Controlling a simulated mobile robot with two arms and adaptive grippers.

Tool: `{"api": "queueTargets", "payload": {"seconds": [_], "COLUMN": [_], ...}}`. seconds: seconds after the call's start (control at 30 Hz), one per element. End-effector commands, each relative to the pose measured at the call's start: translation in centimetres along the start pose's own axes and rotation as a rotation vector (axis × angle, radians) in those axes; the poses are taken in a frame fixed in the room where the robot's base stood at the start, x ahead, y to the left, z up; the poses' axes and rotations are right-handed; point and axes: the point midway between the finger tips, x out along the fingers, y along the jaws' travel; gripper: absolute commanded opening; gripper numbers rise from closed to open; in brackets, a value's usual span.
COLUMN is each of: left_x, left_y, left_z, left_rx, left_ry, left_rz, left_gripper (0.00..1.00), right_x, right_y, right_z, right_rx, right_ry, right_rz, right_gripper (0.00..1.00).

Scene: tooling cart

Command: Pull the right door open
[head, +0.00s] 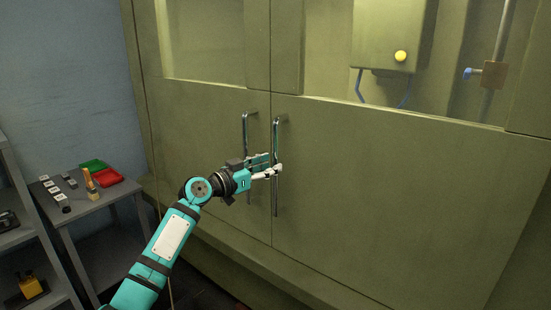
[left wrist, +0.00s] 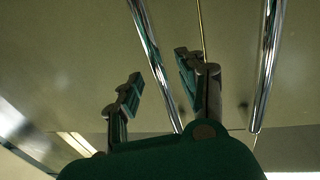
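The right door (head: 400,190) is a large olive-green cabinet door with a window in its upper part, and it is closed. Its vertical chrome handle (head: 277,140) stands by the central seam. My left gripper (head: 272,171) is at this handle, around its middle. In the left wrist view, which looks upside down, the two fingers of the gripper (left wrist: 157,83) are apart. The right door's handle (left wrist: 146,35) passes between them, and I see no clear contact. My right gripper is not in view.
The left door (head: 200,135) is closed too, its chrome handle (head: 245,130) close beside my gripper.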

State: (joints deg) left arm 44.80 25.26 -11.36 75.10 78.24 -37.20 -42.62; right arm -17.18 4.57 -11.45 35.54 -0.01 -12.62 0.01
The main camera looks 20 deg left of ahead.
Motion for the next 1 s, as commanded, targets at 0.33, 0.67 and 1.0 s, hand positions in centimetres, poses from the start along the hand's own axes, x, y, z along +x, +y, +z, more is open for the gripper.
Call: {"api": "queueTargets", "payload": {"seconds": [0.33, 0.67, 1.0], "left_x": [2.9, 2.9, 2.9], "left_y": [0.0, 0.0, 0.0], "left_z": [0.0, 0.1, 0.1], "left_rx": [0.000, 0.000, 0.000], "left_ry": [0.000, 0.000, -0.001], "left_rz": [0.000, 0.000, 0.000], "left_gripper": [0.40, 0.27, 0.00], "right_x": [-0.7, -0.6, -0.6], "right_y": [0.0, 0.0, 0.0], "right_z": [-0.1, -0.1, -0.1], "right_rx": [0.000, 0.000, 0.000], "right_ry": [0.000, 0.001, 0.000], "right_rz": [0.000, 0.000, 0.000], "right_gripper": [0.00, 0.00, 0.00]}}
